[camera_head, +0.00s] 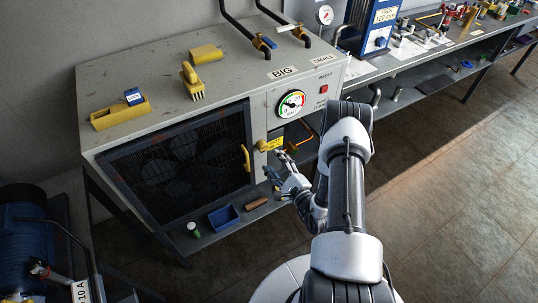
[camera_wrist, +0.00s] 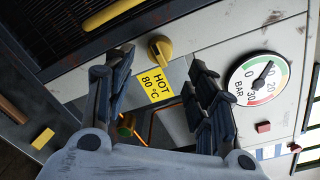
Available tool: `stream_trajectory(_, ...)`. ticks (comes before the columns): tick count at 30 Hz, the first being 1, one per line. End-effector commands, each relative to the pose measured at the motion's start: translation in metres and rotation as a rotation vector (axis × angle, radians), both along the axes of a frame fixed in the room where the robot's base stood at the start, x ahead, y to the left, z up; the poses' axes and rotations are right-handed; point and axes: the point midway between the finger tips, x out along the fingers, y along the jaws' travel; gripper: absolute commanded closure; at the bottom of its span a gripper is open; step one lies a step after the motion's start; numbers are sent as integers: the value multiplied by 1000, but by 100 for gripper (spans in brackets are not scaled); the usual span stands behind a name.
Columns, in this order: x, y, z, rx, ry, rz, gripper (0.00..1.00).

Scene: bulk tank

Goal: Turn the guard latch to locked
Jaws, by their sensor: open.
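The guard latch looks to be the small yellow knob (camera_wrist: 160,48) on the grey machine front, just above a yellow "HOT 80 °C" label (camera_wrist: 157,86) in the wrist view. In the head view the knob (camera_head: 262,145) is small, right of the guard door's yellow handle (camera_head: 246,157). The dark mesh guard (camera_head: 180,155) appears closed over a fan. My gripper (camera_wrist: 161,66) is open and empty, pointing at the machine front. In the wrist view the knob lies between and slightly beyond its fingertips, apparently untouched. My gripper (camera_head: 276,164) is below and right of the knob in the head view.
A dial gauge (camera_wrist: 259,77) and red button (camera_wrist: 263,127) sit right of the knob. Below the label is an open recess with an orange pipe (camera_wrist: 150,128). Under the machine, a shelf holds a blue tray (camera_head: 223,218). Yellow items lie on top. Floor at right is clear.

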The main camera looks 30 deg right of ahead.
Motion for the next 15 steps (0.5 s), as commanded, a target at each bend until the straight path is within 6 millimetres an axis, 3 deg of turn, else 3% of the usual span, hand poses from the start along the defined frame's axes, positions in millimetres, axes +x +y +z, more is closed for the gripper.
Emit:
stream_trajectory(6,-37,-3,2,1,1,-4,49)
stream_trajectory(15,-50,-2,4,0,-2,0,49)
